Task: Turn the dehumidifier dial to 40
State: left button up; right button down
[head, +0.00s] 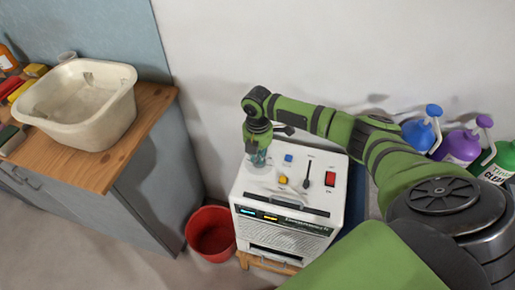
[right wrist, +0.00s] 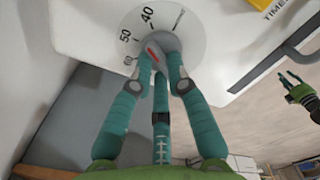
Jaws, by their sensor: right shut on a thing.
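The white dehumidifier (head: 285,222) stands below the wall, with its controls on top. My right gripper (head: 260,158) reaches down onto the dial at its back left. In the right wrist view its teal fingers (right wrist: 160,72) are shut around the grey dial knob (right wrist: 160,44). The round dial plate (right wrist: 188,20) shows 40 and 50, and a smaller mark beyond 50 is partly hidden. The knob's red pointer slants up and left, roughly toward the space between 40 and 50; the exact setting is unclear. My left gripper (right wrist: 294,80) shows at the right with fingers apart, empty.
The top panel also has a blue button (head: 288,158), a yellow knob (head: 283,180), a black lever (head: 307,172) and a red switch (head: 330,179). A red bucket (head: 211,233) stands left of the unit, beside a counter with a basin (head: 84,105). Bottles (head: 461,146) stand right.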

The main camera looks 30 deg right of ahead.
jog(key=shift+m+p, duration=0.8)
jog(key=shift+m, duration=0.4)
jog(key=shift+d, duration=0.1)
jog(key=c, duration=1.2)
grip_release()
jog(key=shift+r, duration=0.1)
notch_tip(320, 180, up, 12)
